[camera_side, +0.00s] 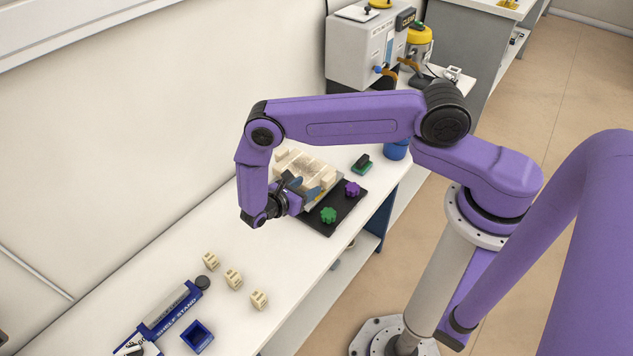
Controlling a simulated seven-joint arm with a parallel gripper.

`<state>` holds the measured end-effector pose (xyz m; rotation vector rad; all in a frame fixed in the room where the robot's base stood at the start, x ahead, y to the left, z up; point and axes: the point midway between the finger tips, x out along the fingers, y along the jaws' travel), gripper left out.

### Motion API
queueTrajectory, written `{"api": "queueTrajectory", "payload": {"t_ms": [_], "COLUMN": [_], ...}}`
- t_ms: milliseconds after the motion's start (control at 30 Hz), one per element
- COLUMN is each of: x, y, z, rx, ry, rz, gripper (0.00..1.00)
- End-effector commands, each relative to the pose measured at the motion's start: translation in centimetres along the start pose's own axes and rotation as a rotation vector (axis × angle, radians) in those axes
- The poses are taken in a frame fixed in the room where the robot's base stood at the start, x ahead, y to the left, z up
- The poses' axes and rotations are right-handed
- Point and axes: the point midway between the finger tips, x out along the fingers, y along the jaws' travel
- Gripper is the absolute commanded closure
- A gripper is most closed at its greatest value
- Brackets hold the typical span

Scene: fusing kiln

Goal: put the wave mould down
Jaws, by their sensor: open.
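My gripper (303,187) is low over the bench, beside the front left of a cream slab with blocks on it (309,165). Its blue-grey fingers are apart. No thing is clearly seen held between them. The cream slab lies at the back of a black mat (342,214). I cannot tell for certain which cream piece is the wave mould. My wrist and fingers hide part of the slab's left side and of the mat.
A green knob (328,215) and a purple knob (352,188) are on the mat. Several cream posts (233,278), a blue shelf stand (172,310) and a blue square holder (197,337) are at front left. A grey kiln-like box (355,50) stands behind.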

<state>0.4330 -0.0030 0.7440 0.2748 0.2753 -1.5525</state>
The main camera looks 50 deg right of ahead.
Motion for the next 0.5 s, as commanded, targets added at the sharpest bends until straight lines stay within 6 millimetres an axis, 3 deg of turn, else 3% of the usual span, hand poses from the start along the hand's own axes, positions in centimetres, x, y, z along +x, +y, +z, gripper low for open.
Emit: {"api": "queueTrajectory", "payload": {"t_ms": [233,500], "x": [-5.2,-8.1], "y": [0.1,0.0], "z": [0.0,0.0], "rx": [0.002,0.001], "ry": [0.001,0.000], "rz": [0.003,0.000], "gripper": [0.45,0.45]}}
